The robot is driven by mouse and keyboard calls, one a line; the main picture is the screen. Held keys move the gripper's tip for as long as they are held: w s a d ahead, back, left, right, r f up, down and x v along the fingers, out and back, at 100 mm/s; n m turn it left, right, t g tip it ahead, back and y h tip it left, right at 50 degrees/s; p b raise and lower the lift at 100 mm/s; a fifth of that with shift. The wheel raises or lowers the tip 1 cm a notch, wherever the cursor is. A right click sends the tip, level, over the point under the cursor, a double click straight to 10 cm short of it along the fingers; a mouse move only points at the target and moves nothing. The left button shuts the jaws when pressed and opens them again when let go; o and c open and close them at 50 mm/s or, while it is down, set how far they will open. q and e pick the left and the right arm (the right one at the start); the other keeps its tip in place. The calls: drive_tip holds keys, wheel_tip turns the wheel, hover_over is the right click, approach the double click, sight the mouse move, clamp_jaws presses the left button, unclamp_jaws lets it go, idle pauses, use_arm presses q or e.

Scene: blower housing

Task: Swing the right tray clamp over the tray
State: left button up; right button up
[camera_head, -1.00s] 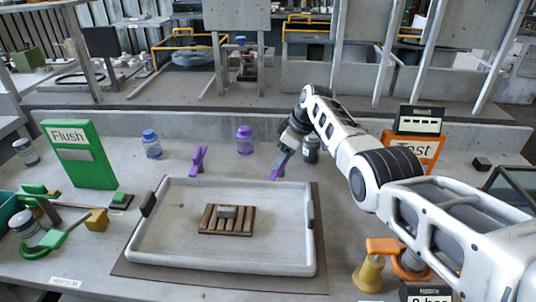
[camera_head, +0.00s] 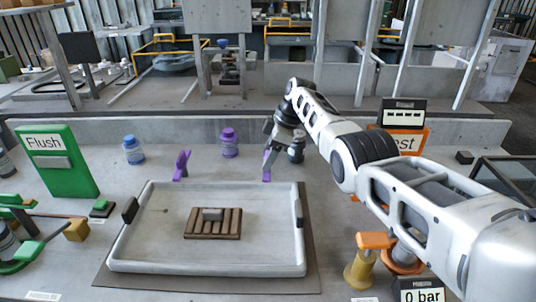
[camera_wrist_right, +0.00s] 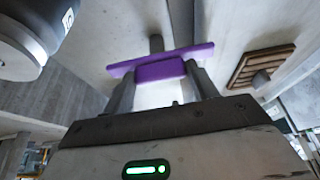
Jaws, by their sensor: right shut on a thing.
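The right tray clamp (camera_head: 266,168) is a purple lever behind the tray's far right corner. My right gripper (camera_head: 269,150) is shut on it from above; the wrist view shows the purple bar (camera_wrist_right: 160,69) between both fingers. In the head view the clamp stands nearly upright, and its lower end is close to the tray's far rim. I cannot tell whether it overlaps the rim. The pale grey tray (camera_head: 205,268) has dark handles and holds a brown slatted block (camera_head: 213,230). The left tray clamp (camera_head: 181,166), also purple, stands behind the tray. My left gripper is out of view.
A purple-capped jar (camera_head: 229,143) and a blue-capped jar (camera_head: 133,150) stand behind the tray. A dark canister (camera_head: 296,150) is close to my right gripper. The green Flush panel (camera_head: 57,160) is at the left. A yellow-orange valve (camera_head: 365,262) stands right of the tray.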

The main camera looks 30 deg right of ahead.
drive_tip(key=o, duration=1.4)
drive_tip(key=v, duration=1.6)
drive_tip(key=shift+p, duration=0.3)
